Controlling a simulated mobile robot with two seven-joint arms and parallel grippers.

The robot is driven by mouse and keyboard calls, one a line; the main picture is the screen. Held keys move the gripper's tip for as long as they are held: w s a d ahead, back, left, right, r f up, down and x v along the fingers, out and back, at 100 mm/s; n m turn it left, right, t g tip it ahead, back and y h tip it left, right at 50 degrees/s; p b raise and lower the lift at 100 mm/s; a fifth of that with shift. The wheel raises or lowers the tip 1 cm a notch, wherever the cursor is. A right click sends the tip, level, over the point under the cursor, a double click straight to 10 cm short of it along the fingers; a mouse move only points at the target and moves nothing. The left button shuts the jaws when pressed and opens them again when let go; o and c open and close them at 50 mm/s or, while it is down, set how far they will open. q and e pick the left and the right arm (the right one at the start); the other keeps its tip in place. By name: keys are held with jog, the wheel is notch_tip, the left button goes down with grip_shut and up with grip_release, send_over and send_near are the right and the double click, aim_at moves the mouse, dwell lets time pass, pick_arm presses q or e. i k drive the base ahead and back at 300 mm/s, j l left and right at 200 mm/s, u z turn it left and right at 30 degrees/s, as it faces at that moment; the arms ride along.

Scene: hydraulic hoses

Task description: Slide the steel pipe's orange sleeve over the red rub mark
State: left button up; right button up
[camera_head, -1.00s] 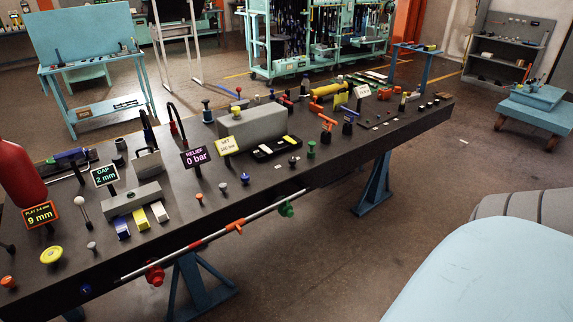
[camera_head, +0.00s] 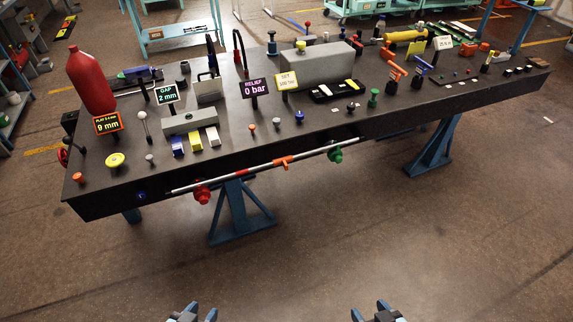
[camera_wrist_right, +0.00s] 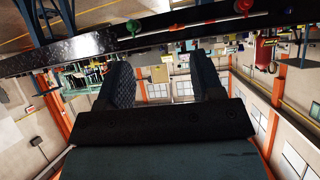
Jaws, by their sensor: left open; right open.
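The steel pipe (camera_head: 315,153) runs along the front face of the dark bench in the head view, sloping up to the right. Its orange sleeve (camera_head: 283,162) sits right of the red rub mark (camera_head: 247,172), with bare pipe between them. My left gripper (camera_head: 197,313) and my right gripper (camera_head: 370,309) show at the bottom edge of the head view, both open, empty and well short of the pipe. In the right wrist view, the open fingers of my right gripper (camera_wrist_right: 162,75) have nothing between them, and the pipe (camera_wrist_right: 200,23) crosses beyond them.
A red handwheel (camera_head: 202,194) is near the pipe's left end and a green one (camera_head: 335,154) near its right end. A blue trestle (camera_head: 238,212) stands under the bench (camera_head: 110,203). The floor in front is clear.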

aim_at(284, 160)
jog(key=i+j, duration=0.7)
jog(key=j+u, duration=0.05)
jog(key=j, duration=0.1)
